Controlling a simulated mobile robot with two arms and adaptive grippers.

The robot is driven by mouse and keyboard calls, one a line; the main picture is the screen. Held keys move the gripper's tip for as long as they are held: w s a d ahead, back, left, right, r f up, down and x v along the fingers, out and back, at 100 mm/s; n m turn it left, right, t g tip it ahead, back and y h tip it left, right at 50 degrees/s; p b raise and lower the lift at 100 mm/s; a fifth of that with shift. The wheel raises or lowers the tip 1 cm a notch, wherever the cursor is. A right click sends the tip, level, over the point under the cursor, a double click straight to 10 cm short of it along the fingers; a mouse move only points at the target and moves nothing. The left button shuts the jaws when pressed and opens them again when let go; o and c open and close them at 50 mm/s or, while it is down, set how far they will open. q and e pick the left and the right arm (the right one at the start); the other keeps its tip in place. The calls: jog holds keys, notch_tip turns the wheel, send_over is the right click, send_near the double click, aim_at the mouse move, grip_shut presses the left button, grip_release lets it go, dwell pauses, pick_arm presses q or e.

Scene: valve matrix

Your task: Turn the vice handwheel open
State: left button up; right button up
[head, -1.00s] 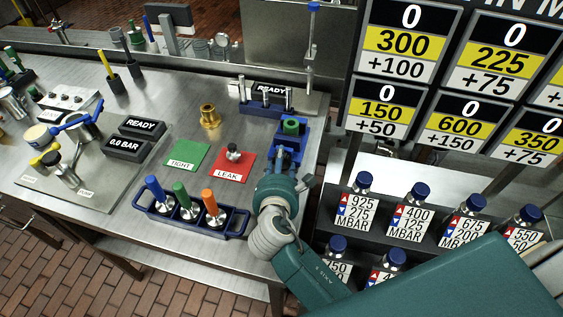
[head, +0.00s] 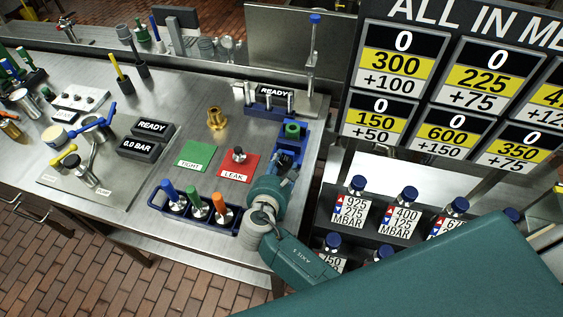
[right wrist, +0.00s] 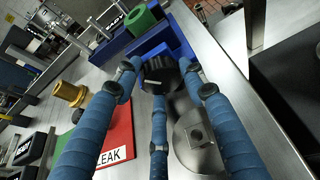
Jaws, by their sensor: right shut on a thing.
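The blue vice (head: 291,151) stands near the right edge of the steel bench, with a green part (head: 292,129) at its top end. In the right wrist view the vice (right wrist: 182,48) and the green part (right wrist: 141,20) are at the top. The black handwheel (right wrist: 161,76) is at the near end of the vice, between my blue fingers. My right gripper (head: 284,172) is shut on the handwheel; it also shows in the right wrist view (right wrist: 160,88). In the head view the gripper mostly hides the handwheel. My left gripper is not in view.
A red LEAK mat (head: 238,167) and a green TIGHT mat (head: 195,155) lie left of the vice. A blue rack (head: 200,216) of coloured-handled tools stands near the front edge. A brass fitting (head: 216,118) stands behind the mats. Labelled bottles (head: 357,205) stand at right.

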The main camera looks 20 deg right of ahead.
jog(key=shift+w+d+r, duration=0.15)
jog(key=shift+d+r, duration=0.05)
jog(key=shift+r, duration=0.15)
jog(key=o, duration=0.9)
jog(key=shift+o, duration=1)
jog(key=shift+f, duration=0.1)
jog(key=shift+s+a, duration=0.15)
jog(key=shift+s, duration=0.15)
jog(key=v, duration=1.1)
jog(key=shift+s, duration=0.25)
